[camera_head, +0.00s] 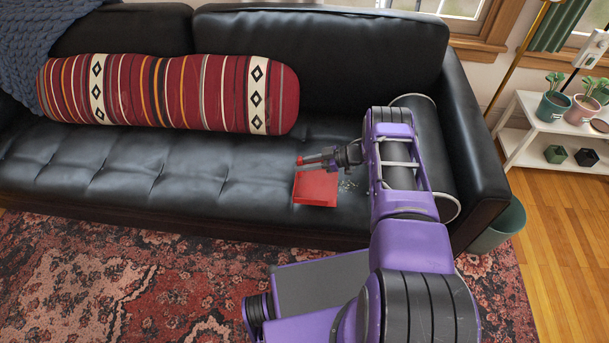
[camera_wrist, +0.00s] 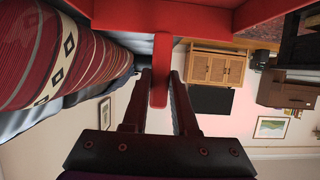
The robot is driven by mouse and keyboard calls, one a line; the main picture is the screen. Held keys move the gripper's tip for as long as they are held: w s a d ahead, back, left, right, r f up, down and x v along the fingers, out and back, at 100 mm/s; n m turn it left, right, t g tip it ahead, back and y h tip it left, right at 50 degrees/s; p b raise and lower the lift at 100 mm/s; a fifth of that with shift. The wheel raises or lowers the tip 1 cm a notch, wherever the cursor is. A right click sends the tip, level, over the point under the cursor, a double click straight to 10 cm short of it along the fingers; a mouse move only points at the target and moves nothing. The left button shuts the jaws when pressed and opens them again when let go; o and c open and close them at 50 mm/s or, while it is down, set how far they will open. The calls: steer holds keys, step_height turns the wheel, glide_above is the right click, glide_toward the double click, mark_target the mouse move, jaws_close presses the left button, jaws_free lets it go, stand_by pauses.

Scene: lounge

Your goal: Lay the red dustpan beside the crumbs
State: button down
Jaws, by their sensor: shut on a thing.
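The red dustpan (camera_head: 316,190) is at the front of the black sofa's seat, left of the crumbs. I cannot tell whether it touches the seat. My gripper (camera_head: 318,160) is shut on its handle, whose red end shows past the fingertips. In the wrist view the red handle (camera_wrist: 160,62) runs between the two dark fingers (camera_wrist: 162,85), and the pan (camera_wrist: 200,25) spans the top. The pale crumbs (camera_head: 348,185) lie scattered on the seat just right of the pan, partly near my arm; they do not show in the wrist view.
A striped red bolster (camera_head: 170,92) lies along the sofa (camera_head: 150,165) at the back left. The seat left of the dustpan is clear. A green bin (camera_head: 500,228) stands beside the sofa.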

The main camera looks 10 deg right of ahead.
mark_target(303, 182)
steer(key=shift+f+b, duration=0.45)
steer(key=shift+f, duration=1.55)
steer(key=shift+f, duration=0.15)
steer(key=c, duration=0.7)
jaws_free()
steer(key=shift+r, duration=0.2)
steer(key=v, duration=1.2)
